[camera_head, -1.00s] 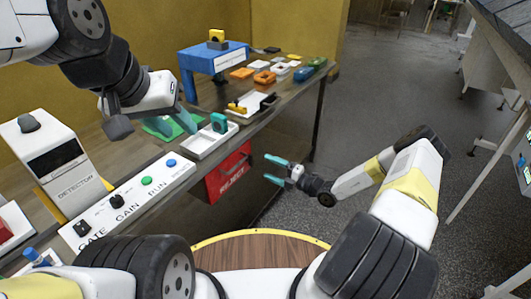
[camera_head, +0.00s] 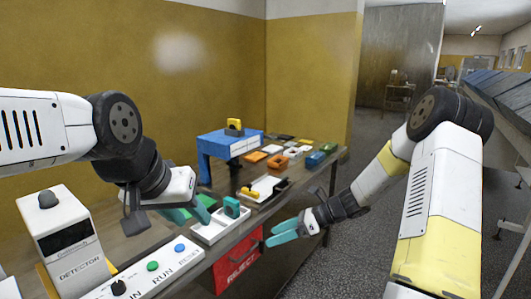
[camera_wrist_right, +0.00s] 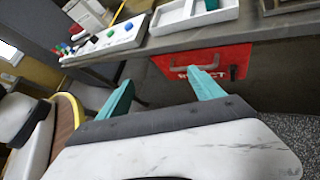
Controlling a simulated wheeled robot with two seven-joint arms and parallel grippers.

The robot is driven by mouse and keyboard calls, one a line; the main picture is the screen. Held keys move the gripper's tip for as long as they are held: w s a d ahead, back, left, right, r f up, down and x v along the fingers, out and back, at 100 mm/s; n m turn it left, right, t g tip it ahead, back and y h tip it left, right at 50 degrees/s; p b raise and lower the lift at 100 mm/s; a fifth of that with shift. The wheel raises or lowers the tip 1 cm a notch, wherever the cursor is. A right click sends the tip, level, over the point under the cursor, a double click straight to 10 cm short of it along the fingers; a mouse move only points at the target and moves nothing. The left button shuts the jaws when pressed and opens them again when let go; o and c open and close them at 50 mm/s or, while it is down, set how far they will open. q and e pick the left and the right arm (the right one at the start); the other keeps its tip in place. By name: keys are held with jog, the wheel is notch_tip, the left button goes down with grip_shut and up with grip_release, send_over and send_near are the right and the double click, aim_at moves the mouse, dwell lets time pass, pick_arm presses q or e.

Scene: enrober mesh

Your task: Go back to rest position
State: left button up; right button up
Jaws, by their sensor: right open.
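My left gripper (camera_head: 196,211) reaches in from the left over the table. Its teal fingers look apart, with nothing seen between them; it partly hides the green patch behind it. My right gripper (camera_head: 277,232) is open and empty in front of the table's edge, near the red reject drawer (camera_head: 237,263). In the right wrist view its two teal fingers (camera_wrist_right: 163,88) are wide apart, with the reject drawer (camera_wrist_right: 203,68) beyond them.
The table holds a detector box (camera_head: 62,238), a control panel (camera_head: 150,270) with knobs and buttons, a white tray (camera_head: 218,230) with a teal block, a blue stand (camera_head: 228,143) and several coloured blocks. Open floor (camera_head: 345,250) lies right of the table.

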jog(key=s+d+r+n+t+h, duration=0.2)
jog(key=s+d+r+n+h, duration=0.2)
jog(key=s+r+n, duration=0.6)
jog(key=s+d+r+n+t+h, duration=0.3)
jog(key=s+d+r+n+h, duration=0.2)
jog(key=s+r+n, duration=0.6)
jog(key=shift+s+d+r+n+h, duration=0.2)
jog(key=shift+d+r+n+h, duration=0.15)
jog(key=shift+n, duration=0.25)
jog(key=shift+s+d+r+n+t, duration=0.3)
jog(key=shift+s+n, duration=0.1)
jog(key=shift+s, duration=0.05)
jog(key=shift+c, duration=0.3)
